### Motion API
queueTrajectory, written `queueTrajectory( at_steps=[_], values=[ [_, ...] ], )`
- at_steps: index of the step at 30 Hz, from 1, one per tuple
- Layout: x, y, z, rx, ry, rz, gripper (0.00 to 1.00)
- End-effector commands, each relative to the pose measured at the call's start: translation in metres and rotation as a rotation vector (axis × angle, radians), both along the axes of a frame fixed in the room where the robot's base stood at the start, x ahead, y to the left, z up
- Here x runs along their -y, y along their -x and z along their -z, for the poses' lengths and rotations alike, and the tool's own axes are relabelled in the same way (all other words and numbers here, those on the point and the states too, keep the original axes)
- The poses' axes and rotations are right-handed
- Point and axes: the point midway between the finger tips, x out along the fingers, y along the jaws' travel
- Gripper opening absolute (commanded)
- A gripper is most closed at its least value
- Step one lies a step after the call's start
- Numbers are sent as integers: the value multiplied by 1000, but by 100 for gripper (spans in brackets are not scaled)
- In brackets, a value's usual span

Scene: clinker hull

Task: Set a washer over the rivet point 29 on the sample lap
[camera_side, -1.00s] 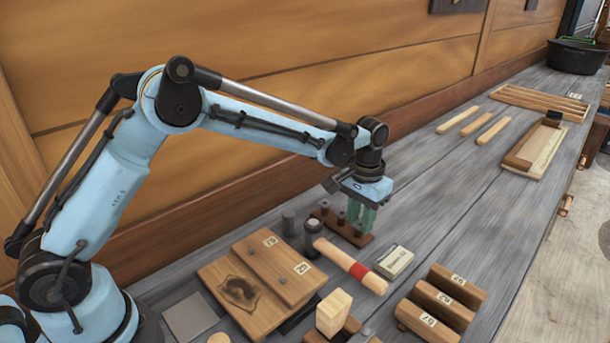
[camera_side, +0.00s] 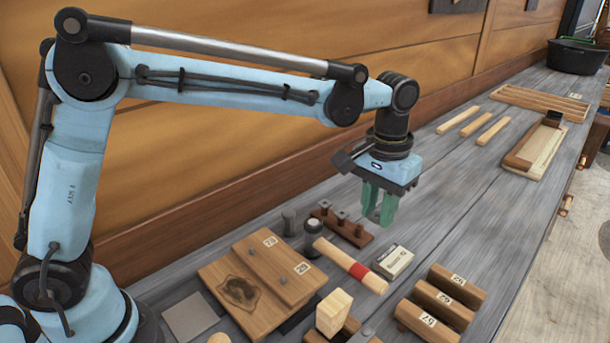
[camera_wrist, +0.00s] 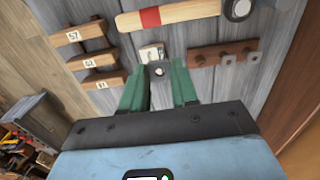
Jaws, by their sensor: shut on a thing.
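My gripper (camera_side: 378,217) is above and to the right of the peg rack, its green fingers pointing down. In the wrist view its fingers (camera_wrist: 159,72) are shut on a small grey square washer (camera_wrist: 158,71) with a pale hole. The peg rack (camera_side: 345,232) is a brown block; in the wrist view it (camera_wrist: 206,55) has other washers at two pegs. The sample lap (camera_side: 225,273) is a wooden board at the front left with a raised strake, two small dark rivet points and two number tags. The nearer tag (camera_side: 301,268) seems to read 29; its rivet point (camera_side: 283,280) is uncovered.
A hammer (camera_side: 335,256) with a red band lies between rack and lap, its dark head beside the lap. A small labelled box (camera_side: 395,261), numbered wooden blocks (camera_side: 445,295) and a pale upright block (camera_side: 333,312) stand nearby.

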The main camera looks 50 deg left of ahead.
Motion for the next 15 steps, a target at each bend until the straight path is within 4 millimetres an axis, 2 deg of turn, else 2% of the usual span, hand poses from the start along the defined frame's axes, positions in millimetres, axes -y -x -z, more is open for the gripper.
queueTrajectory(
  at_steps=[3,7,11,15],
  values=[
    [8,8,-7,0,0,2,0],
    [7,19,-12,0,0,0,0],
    [-3,39,-16,0,-1,-1,0],
    [-19,70,-17,0,-2,-1,0]
  ],
)
